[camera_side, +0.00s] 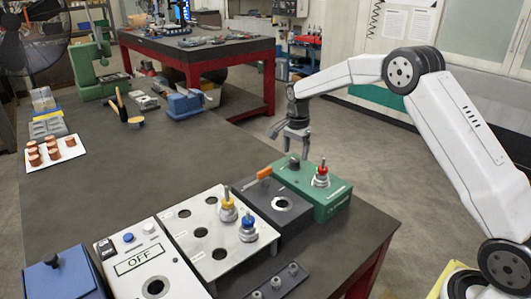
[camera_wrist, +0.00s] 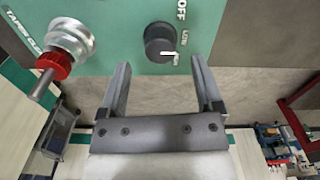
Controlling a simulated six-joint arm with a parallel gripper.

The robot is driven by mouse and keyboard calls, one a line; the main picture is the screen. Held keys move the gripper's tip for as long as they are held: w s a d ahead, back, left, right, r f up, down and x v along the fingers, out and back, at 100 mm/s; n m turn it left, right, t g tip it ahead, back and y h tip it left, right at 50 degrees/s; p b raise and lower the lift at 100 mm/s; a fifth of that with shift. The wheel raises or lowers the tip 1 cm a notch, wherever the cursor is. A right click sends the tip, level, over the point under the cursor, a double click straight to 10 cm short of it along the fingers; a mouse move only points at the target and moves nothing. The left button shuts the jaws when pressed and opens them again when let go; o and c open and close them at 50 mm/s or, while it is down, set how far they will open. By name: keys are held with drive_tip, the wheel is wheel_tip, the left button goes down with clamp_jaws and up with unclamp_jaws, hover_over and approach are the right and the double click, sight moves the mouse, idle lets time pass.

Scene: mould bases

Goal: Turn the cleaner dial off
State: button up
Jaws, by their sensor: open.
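The cleaner is a green box (camera_side: 333,207) at the table's right end in the side view; its green top (camera_wrist: 110,35) fills the upper wrist view. The black round dial (camera_wrist: 160,43) sits on that top, with OFF and LOW printed beside it. Its white pointer line points right, near a third, lower label too small to read. In the side view the dial (camera_side: 294,163) is just below my gripper. My gripper (camera_side: 292,146) is open and empty, pointing down. In the wrist view its fingertips (camera_wrist: 159,64) are either side of the dial's near edge, apart from it.
A red-and-silver tool holder (camera_side: 321,175) stands upright on the green box, left of the dial in the wrist view (camera_wrist: 66,52). A metal plate (camera_side: 190,245) holds two more holders.

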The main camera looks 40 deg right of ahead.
sight(295, 163)
drive_tip(key=shift+f, duration=1.5)
clamp_jaws()
